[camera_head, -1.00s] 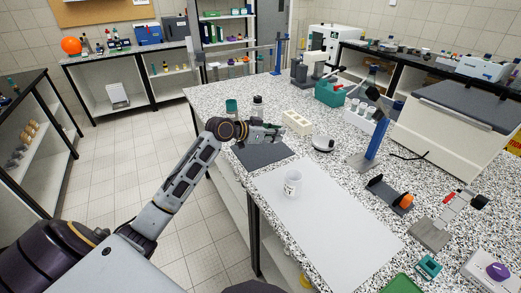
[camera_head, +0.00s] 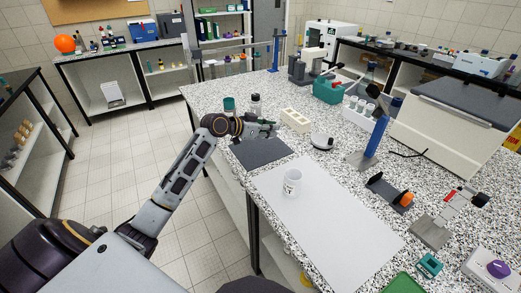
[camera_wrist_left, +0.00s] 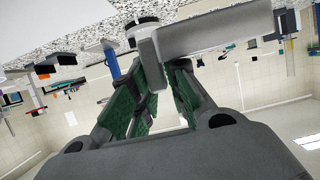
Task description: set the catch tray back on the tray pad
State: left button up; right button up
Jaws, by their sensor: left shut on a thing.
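My left gripper (camera_head: 268,130) is at the far left part of the bench, above the back edge of a dark grey pad (camera_head: 262,153), which I take for the tray pad. In the left wrist view the gripper (camera_wrist_left: 158,85) with green finger pads is shut on a light grey, straight-edged piece (camera_wrist_left: 215,32), which I take for the catch tray. Only part of it shows there. In the head view the gripper hides most of it, and I cannot tell whether it touches the pad. My right gripper is not in view.
A teal-capped jar (camera_head: 229,104) and a bottle (camera_head: 255,104) stand just behind the gripper. A cream block (camera_head: 295,120) and a round grey-white piece (camera_head: 322,142) lie to its right. A white cup (camera_head: 292,183) stands on the large pale mat (camera_head: 330,235) in front.

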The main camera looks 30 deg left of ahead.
pick_arm(q)
jog(key=shift+f, duration=2.5)
jog(key=shift+f, duration=2.5)
jog(key=shift+f, duration=0.15)
jog(key=o, duration=0.8)
jog(key=shift+r+b+v, duration=0.2)
jog(key=shift+b+v, duration=0.2)
jog(key=shift+v, duration=5.6)
